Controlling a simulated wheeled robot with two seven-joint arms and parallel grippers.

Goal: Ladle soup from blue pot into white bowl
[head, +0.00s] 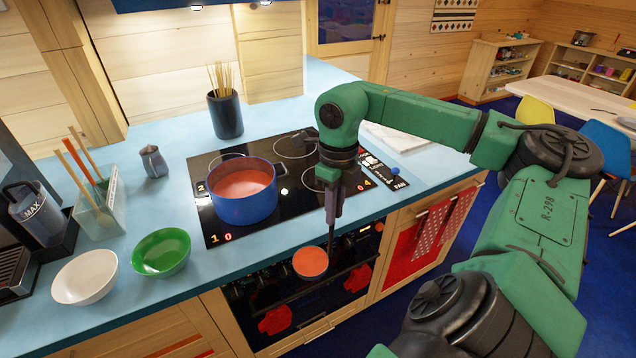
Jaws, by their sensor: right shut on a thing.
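A blue pot (243,203) with orange-red soup (240,184) stands on the left front of the black cooktop. My right gripper (333,208) points down to the right of the pot and is shut on the ladle. The ladle's cup (310,263) holds orange-red soup and looks level. It shows to the right of and below the pot, over the counter's front edge and the oven front. The gripper hides much of the ladle's handle. A white bowl (85,287) sits empty at the counter's left front. My left gripper is not in view.
A green bowl (161,252) stands between the white bowl and the pot. A utensil holder (100,212), a grey shaker (153,161) and a coffee machine (22,230) are at the left. A dark vase (225,115) with sticks stands behind the cooktop (290,218).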

